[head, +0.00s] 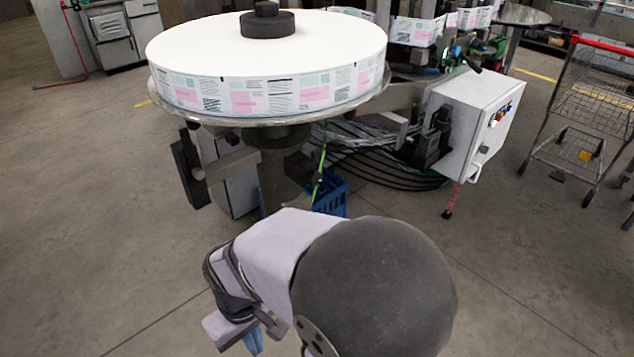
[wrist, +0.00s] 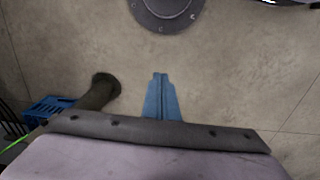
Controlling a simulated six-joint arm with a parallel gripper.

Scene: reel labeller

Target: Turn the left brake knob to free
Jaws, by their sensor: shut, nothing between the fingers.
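The large white label reel (head: 265,50) lies flat on a round plate in the head view. Below its left side hangs a dark upright block (head: 188,168) on a bracket, with a small round knob-like part (head: 198,174) on its face. Whether this is the left brake knob, and which way it is set, I cannot tell. My gripper (head: 254,342) is low in front of the reel stand, well apart from that part, and partly hidden by my wrist. In the wrist view its blue fingers (wrist: 160,80) are together and empty, pointing at bare floor.
A blue crate (head: 331,194) stands under the reel and shows in the wrist view (wrist: 46,108). Cables (head: 385,160) lie on the floor near a white control box (head: 478,122). A wire cart (head: 590,105) stands at right. Floor in front is clear.

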